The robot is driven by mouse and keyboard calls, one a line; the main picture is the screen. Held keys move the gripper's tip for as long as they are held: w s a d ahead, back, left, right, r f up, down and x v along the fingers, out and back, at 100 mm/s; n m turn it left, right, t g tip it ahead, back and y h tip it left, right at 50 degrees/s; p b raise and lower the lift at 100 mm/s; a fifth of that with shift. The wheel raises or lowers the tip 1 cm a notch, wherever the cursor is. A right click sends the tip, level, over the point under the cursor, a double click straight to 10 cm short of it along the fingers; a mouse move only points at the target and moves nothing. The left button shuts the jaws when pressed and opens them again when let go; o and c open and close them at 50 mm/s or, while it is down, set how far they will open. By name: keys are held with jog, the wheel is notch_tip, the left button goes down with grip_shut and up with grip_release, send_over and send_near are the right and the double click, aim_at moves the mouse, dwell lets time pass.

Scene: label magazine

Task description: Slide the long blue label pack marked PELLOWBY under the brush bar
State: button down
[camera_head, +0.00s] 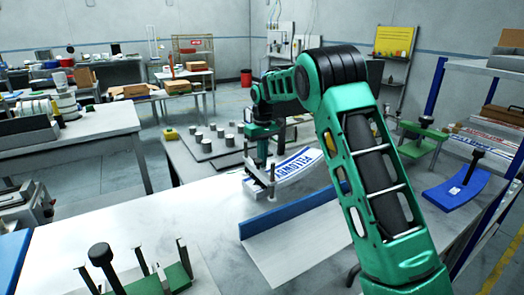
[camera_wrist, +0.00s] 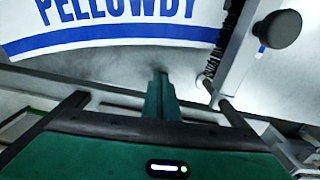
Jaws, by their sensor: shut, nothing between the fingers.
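The PELLOWBY label pack (camera_head: 297,169) is a long, curved white pack with blue letters and a blue stripe, lying on the table's middle. In the wrist view the pack (camera_wrist: 120,38) crosses the top, its blue stripe facing my fingers. Dark bristles, apparently of the brush bar (camera_wrist: 212,64), stand at its right end; whether any of the pack is under them is hidden. In the head view a small posted fixture (camera_head: 259,187) stands at the pack's near end. My gripper (camera_wrist: 160,80) is shut and empty, just beside the pack's striped edge; it also shows in the head view (camera_head: 262,162).
A black knob (camera_wrist: 276,28) sits on the rail beside the bristles. A blue-edged metal tray (camera_head: 300,235) lies in front. Grey cylinders (camera_head: 215,137) stand behind at left. A blue curved piece with a black knob (camera_head: 457,190) lies at right.

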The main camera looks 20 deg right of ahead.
aim_at(289, 169)
jog(key=shift+s+d, duration=0.3)
jog(key=shift+s, duration=0.7)
jog(key=shift+s+d, duration=0.3)
jog(key=shift+s, duration=0.65)
jog(key=shift+s+d, duration=0.25)
jog(key=shift+s, duration=0.65)
jog(key=shift+w, duration=0.1)
